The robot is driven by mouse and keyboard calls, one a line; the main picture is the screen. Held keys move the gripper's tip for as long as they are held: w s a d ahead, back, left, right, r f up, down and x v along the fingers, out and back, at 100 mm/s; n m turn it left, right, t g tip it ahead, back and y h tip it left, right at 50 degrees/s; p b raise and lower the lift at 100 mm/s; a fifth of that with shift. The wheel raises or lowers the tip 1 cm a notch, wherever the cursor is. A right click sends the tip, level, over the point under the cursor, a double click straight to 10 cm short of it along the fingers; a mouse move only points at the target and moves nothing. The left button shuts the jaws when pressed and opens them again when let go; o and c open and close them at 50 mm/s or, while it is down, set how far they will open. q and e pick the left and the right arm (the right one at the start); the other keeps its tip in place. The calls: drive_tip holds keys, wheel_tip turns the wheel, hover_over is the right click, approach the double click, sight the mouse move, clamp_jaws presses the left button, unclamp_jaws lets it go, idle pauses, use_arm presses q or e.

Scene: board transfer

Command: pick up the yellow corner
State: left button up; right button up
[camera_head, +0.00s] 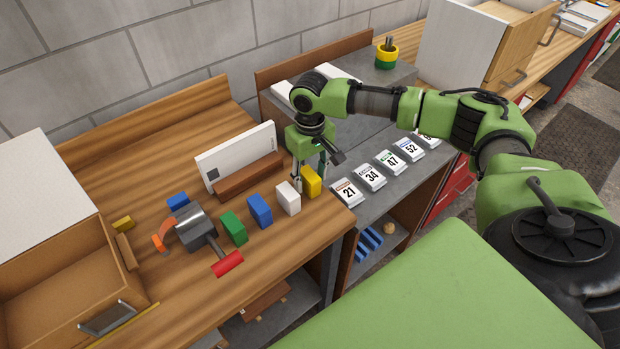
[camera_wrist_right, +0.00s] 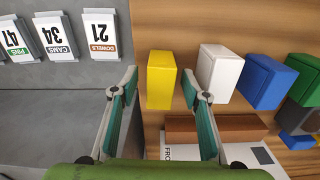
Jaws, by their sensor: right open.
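A yellow block (camera_head: 312,182), which I take as the yellow corner, stands upright at the right end of a row of coloured blocks on the wooden bench. My right gripper (camera_head: 311,178) points down over the bench just behind and beside it. In the right wrist view the yellow block (camera_wrist_right: 161,82) shows between the two spread fingertips of the open gripper (camera_wrist_right: 160,88). I cannot tell whether the fingers touch it. My left gripper is not in view.
A white block (camera_head: 288,198), blue block (camera_head: 260,210) and green block (camera_head: 234,228) stand left of the yellow one. A white sign in a wooden holder (camera_head: 250,177) stands behind. A grey-headed mallet (camera_head: 195,230) lies left. Numbered cards (camera_head: 346,192) line the grey bench.

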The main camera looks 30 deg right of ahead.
drive_tip(key=c, duration=1)
drive_tip(key=shift+o, duration=0.2)
drive_tip(key=shift+r, duration=0.15)
